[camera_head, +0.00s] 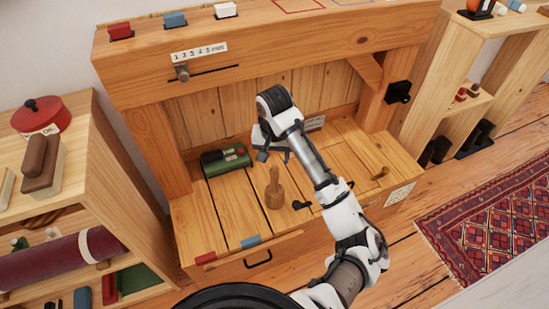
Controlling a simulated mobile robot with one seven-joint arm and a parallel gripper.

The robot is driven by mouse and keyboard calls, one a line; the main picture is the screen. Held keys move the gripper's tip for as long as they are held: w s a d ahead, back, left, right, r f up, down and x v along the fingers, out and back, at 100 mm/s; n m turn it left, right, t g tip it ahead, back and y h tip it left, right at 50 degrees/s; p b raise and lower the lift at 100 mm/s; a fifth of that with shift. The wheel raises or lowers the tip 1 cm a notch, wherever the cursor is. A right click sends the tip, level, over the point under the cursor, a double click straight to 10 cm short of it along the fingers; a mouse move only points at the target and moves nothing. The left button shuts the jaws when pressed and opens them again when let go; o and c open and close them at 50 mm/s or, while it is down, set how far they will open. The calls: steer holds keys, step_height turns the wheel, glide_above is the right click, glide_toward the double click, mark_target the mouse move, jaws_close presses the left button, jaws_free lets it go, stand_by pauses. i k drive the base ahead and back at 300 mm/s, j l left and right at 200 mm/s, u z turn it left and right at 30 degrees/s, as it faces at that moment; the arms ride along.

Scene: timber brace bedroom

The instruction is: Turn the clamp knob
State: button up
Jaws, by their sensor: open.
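A wooden workbench (230,192) with a raised timber frame stands in front of me. Several parts could be the clamp knob, and I cannot tell which is it. A black clamp-like fitting (398,92) sits on the right post beside a diagonal brace. A grey metal knob (182,72) sits at the left of a slot below a number scale. A small black handle (301,205) lies on the bench top. My gripper (274,153) is open, above the bench behind the wooden peg, apart from these parts. My arm hides part of the bench's right side.
A wooden peg (274,190) stands upright mid-bench. A green cylinder (226,160) lies at the back left, and a brass hook (379,173) is at the right. Red, blue and white blocks top the frame. Shelves flank the bench; a red rug (490,215) lies right.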

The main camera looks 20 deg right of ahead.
mark_target(405, 98)
steer(key=z, duration=1.4)
